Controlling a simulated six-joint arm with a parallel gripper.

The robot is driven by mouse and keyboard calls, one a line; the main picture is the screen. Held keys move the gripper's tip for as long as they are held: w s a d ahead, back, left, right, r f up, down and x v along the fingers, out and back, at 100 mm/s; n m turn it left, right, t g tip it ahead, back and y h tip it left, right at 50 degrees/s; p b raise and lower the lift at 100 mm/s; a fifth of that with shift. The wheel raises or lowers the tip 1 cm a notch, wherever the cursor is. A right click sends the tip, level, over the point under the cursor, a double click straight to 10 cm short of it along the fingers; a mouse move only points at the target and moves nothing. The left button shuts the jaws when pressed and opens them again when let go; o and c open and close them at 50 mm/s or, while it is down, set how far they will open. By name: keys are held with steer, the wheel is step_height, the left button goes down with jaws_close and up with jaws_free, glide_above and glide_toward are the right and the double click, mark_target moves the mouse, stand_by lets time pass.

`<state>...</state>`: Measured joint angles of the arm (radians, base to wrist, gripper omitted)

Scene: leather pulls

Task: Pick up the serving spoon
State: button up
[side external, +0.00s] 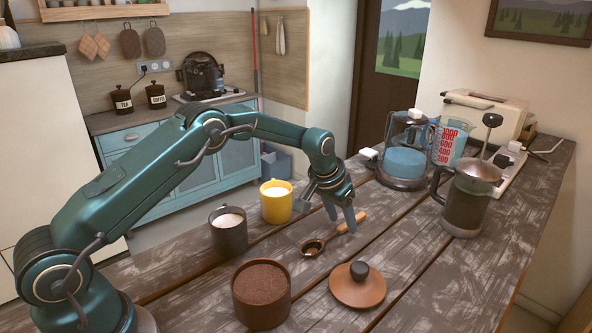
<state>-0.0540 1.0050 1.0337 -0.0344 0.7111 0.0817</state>
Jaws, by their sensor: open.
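The serving spoon lies on the wooden table, with a dark round bowl (312,247) toward the left and a light wooden handle (352,224) pointing up and right. My gripper (342,216) points down above the spoon, near its handle. Its fingers are open and apart. One finger partly overlaps the spoon in this view, so I cannot tell whether it touches the handle. The spoon appears to rest on the table.
A dark mug (229,231) and a yellow mug (276,203) stand left of the spoon. A brown canister (261,297) and its lid (357,287) are in front. A kettle (404,155), a measuring jug (449,142) and a French press (465,205) stand behind right.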

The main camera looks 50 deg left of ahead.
mark_target(339, 226)
steer(key=shift+w+f, duration=0.2)
steer(key=shift+f, duration=0.3)
jaws_close()
steer(key=shift+r, duration=0.15)
steer(key=shift+r, duration=0.6)
steer(key=r, duration=0.3)
steer(key=shift+s+a, duration=0.1)
steer(key=shift+a, duration=0.15)
steer(key=s+a+r, duration=0.5)
steer(key=a+r, duration=0.1)
steer(key=a, duration=0.3)
steer(key=shift+s+a+r, duration=0.2)
steer(key=shift+a+r, duration=0.05)
steer(key=shift+a, duration=0.15)
